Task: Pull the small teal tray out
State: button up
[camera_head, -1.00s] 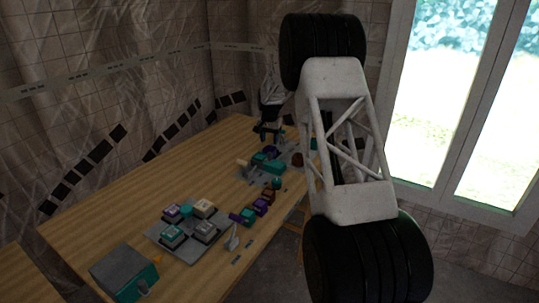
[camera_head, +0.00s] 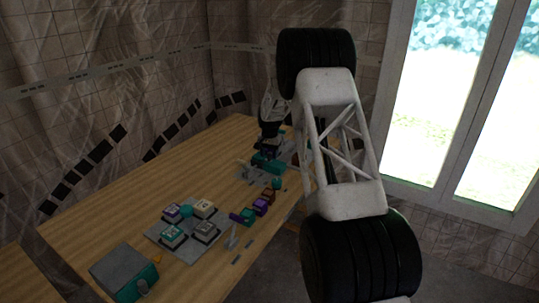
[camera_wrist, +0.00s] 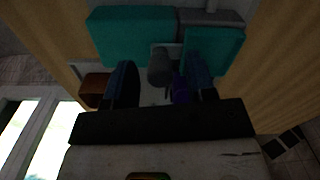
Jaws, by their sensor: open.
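A wide teal block (camera_head: 267,163) stands on a grey base at the far part of the table. In the wrist view there are two teal pieces: a wide one (camera_wrist: 130,30) at left and a smaller one (camera_wrist: 214,48) at right. I cannot tell for sure which is the small tray. My gripper (camera_head: 267,146) is right above or at the wide teal block. In the wrist view my gripper (camera_wrist: 161,70) is open, its dark fingers apart, with a grey round post (camera_wrist: 159,66) between them. The right finger partly hides the smaller teal piece and a purple piece (camera_wrist: 180,90).
A grey plate (camera_head: 186,235) with several coloured buttons lies nearer. A grey box with a teal front (camera_head: 125,270) stands at the near left corner. The left table area is clear.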

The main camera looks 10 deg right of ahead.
jog(key=shift+f, duration=0.15)
jog(key=shift+c, duration=0.2)
grip_shut()
jog(key=s+d, duration=0.6)
jog(key=shift+s+d, duration=0.35)
jog(key=shift+o, duration=0.2)
grip_release()
notch_tip(320, 180, up, 8)
dwell(0.8)
